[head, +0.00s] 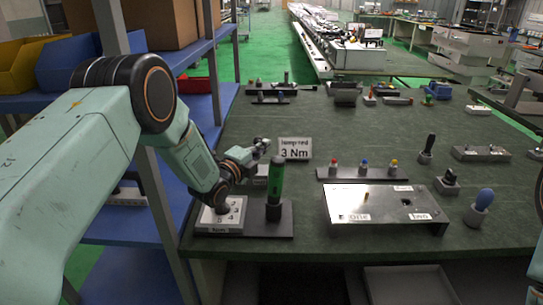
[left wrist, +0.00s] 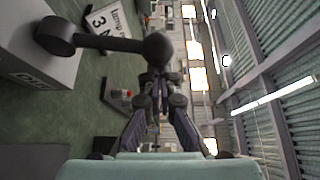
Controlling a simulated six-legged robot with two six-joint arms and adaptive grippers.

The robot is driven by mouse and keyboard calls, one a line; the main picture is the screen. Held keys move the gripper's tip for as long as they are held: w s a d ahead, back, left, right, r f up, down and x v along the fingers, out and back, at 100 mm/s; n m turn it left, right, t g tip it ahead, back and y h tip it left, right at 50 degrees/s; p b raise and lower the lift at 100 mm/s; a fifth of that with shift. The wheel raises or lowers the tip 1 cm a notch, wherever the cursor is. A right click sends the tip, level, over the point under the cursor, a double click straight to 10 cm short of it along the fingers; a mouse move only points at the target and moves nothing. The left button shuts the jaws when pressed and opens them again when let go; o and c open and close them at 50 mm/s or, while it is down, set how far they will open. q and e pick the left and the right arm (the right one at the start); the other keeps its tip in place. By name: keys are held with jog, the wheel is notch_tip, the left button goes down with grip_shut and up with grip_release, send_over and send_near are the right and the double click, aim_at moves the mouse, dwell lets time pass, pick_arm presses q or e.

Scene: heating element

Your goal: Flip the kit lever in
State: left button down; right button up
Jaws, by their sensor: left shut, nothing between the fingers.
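A dark lever with a round ball knob (left wrist: 155,48) shows large in the left wrist view. Its shaft runs left to a round pivot (left wrist: 55,36) on the side of a grey box with a partly readable label (left wrist: 30,78). In the head view a grey box (head: 262,171) stands behind the green-handled tool, and the lever is mostly hidden by my gripper there. My left gripper (head: 257,147) is shut and empty beside this box. In the left wrist view its fingers (left wrist: 160,90) are close to the knob; I cannot tell whether they touch it.
A green-handled tool (head: 275,180) stands upright close to my left gripper. A "3 Nm" sign (head: 295,149) is just behind. A metal plate box (head: 385,207) and a strip with coloured knobs (head: 363,174) lie to the right. Blue shelving (head: 200,120) stands left; green bench top lies between.

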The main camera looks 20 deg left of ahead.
pick_arm(q)
jog(key=a+n+t+b, duration=0.1)
jog(key=a+n+b, duration=0.1)
jog(key=s+a+n+t+b, duration=0.1)
jog(key=a+n+b, duration=0.1)
jog(key=n, duration=0.1)
jog(key=a+n+t+y+b, duration=0.1)
jog(key=a+n, duration=0.1)
jog(key=shift+s+a+n+t+b, duration=0.3)
jog(key=shift+s+a+t+b, duration=0.05)
jog(key=shift+s+t+b, duration=0.05)
jog(key=shift+s+a+f, duration=0.1)
jog(key=shift+a, duration=0.05)
jog(key=shift+f, duration=0.1)
dwell(0.6)
